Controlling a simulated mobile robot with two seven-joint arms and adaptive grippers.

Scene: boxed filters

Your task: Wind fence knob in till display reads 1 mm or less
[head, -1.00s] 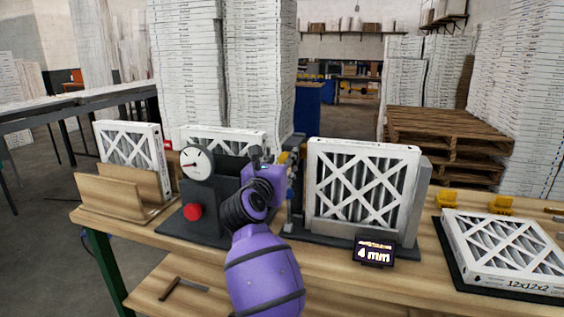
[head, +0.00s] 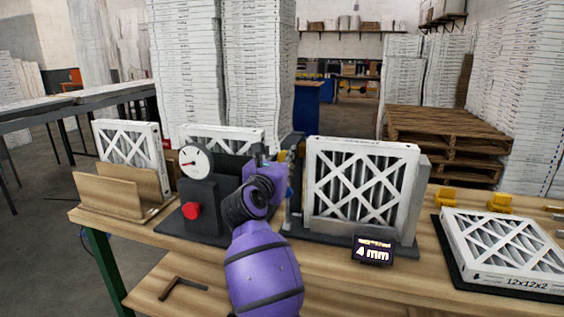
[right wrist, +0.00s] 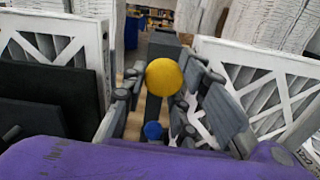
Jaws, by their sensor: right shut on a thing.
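The display (head: 373,250) on the bench front reads 4 mm. Behind it a white-framed filter (head: 362,182) stands upright in a grey fixture (head: 412,236). My right gripper (right wrist: 166,82) has its fingers on both sides of a round yellow knob (right wrist: 165,77) and is shut on it. A smaller blue knob (right wrist: 153,131) sits below the yellow one, apart from the fingers. In the head view my purple right wrist hides most of the gripper and knob. My left gripper is not in view.
A dial gauge (head: 195,161) and a red button (head: 191,210) are left of my right arm. A wooden rack (head: 115,199) holds a filter at far left. Another filter (head: 505,246) lies on a black mat at right, near yellow pieces (head: 447,197).

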